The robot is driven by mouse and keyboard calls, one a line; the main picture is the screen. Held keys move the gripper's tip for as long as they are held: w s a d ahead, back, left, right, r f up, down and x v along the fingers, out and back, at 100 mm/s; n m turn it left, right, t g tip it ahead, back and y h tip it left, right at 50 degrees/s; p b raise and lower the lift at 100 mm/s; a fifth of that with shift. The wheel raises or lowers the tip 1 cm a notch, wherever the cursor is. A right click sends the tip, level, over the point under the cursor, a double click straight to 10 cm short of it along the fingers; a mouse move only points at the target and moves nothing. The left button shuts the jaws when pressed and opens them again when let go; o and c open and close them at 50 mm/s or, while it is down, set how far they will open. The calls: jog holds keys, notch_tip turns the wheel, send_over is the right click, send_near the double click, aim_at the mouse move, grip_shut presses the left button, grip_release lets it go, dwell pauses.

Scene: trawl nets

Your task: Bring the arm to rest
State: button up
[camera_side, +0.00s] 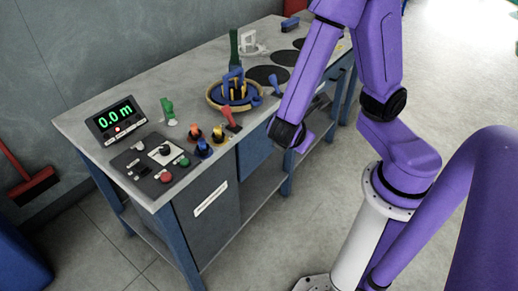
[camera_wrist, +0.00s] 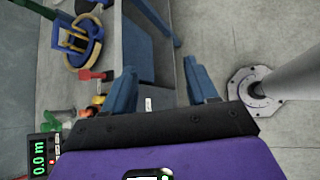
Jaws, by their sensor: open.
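My gripper (camera_wrist: 161,72) shows in the wrist view with its two blue fingers spread apart and nothing between them. It hangs off the front side of the workbench, with the bench front and floor behind it. In the side view my purple arm reaches down in front of the bench (camera_side: 100,122), and the fingers are hard to make out there.
On the bench stand a display (camera_side: 116,117) reading 0.0 m, a button panel (camera_side: 152,163), a red-handled lever (camera_side: 231,117), several coloured knobs and a round yellow-rimmed holder (camera_side: 214,99) with blue pieces.

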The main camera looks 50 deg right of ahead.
jog(key=s+a+r+m+g+y, duration=0.3)
jog(key=s+r+y, duration=0.3)
jog(key=s+y, duration=0.3)
jog(key=shift+s+a+m+y, duration=0.25)
jog(key=shift+s+m+y, duration=0.2)
jog(key=shift+m, duration=0.25)
